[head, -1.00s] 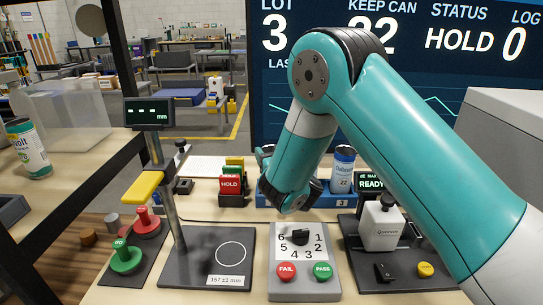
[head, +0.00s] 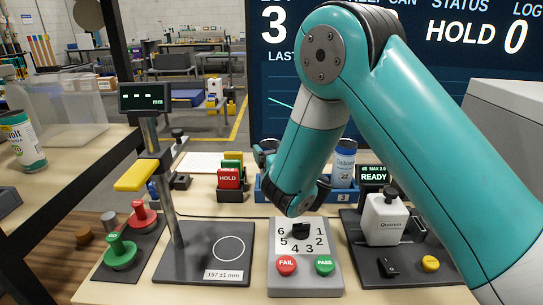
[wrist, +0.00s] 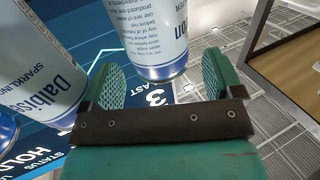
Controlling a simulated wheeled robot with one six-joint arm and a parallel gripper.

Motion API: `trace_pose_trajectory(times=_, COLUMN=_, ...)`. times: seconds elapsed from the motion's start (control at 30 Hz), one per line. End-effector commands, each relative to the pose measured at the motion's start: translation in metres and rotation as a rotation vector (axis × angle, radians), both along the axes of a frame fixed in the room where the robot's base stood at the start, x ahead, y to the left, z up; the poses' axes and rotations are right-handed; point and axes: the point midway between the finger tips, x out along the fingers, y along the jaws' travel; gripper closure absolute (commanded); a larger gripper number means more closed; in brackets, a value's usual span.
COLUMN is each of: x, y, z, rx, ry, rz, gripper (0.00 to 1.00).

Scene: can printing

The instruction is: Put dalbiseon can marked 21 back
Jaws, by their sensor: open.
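My gripper (wrist: 160,76) is open in the wrist view, with a green ribbed pad on each side. A white and blue can (wrist: 150,35) stands between or just beyond the pads, with a gap at the right pad. No number shows on it. A second can (wrist: 40,65), with part of the Dalbiseon name, is left of the left pad. In the head view a can marked 22 (head: 344,165) stands in a blue rack (head: 342,197) over the label 3. My arm hides the rack's middle, and I cannot make out the fingertips there. I cannot see the number 21.
A dial box (head: 303,270) with FAIL and PASS buttons is in front of the rack. A gauge stand (head: 170,215) and red and green stamps (head: 122,252) are at left. A white bottle (head: 385,218) stands at right. A screen is behind.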

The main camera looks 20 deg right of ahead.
Motion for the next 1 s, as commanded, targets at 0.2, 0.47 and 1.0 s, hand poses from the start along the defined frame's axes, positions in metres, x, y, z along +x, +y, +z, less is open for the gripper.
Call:
trace_pose_trajectory(times=0.2, x=-0.029, y=-0.001, z=-0.006, rx=0.001, ry=-0.003, rz=0.002, gripper=0.14)
trace_pose_trajectory(times=0.47, x=-0.047, y=-0.003, z=-0.002, rx=0.000, ry=-0.001, rz=0.001, gripper=0.14)
trace_pose_trajectory(times=1.0, x=-0.047, y=-0.004, z=0.005, rx=0.000, ry=-0.001, rz=0.001, gripper=0.14)
